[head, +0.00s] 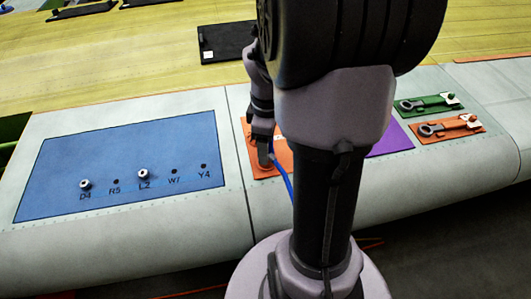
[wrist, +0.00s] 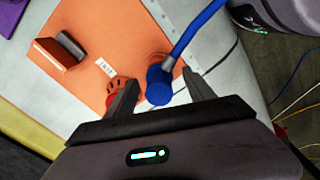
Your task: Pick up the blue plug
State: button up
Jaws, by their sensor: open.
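The blue plug (wrist: 158,86) stands on or just above an orange mat (wrist: 115,30) in the wrist view, and its blue cable (wrist: 196,30) runs up to the right. My gripper (wrist: 160,78) is open, with one finger on each side of the plug. I see no clear contact between fingers and plug. A red-orange round part (wrist: 118,90) shows beside the left finger. In the head view my gripper (head: 263,150) is low over the orange mat (head: 285,160). The plug itself is hard to make out there, but the blue cable (head: 282,180) shows beside my arm.
An orange block with a grey piece (wrist: 58,54) and a white tag (wrist: 105,67) lie on the mat. A blue panel (head: 125,150) with labelled holes and two pale fittings is at left. Spanners lie on green (head: 405,104) and orange (head: 450,138) mats at right, near a purple mat (head: 393,140).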

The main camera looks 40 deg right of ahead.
jog(key=shift+f, duration=0.55)
jog(key=shift+r, duration=0.1)
grip_shut()
notch_tip(320, 180, up, 4)
jog(key=shift+f+p, duration=0.1)
jog(key=shift+p, duration=0.7)
jog(key=s+a+r+p, duration=0.2)
jog(key=s+a+r, duration=0.2)
jog(key=s+a, duration=0.6)
jog(key=shift+s+a+p, duration=0.35)
jog(key=shift+s+a, duration=0.05)
jog(key=shift+a, duration=0.4)
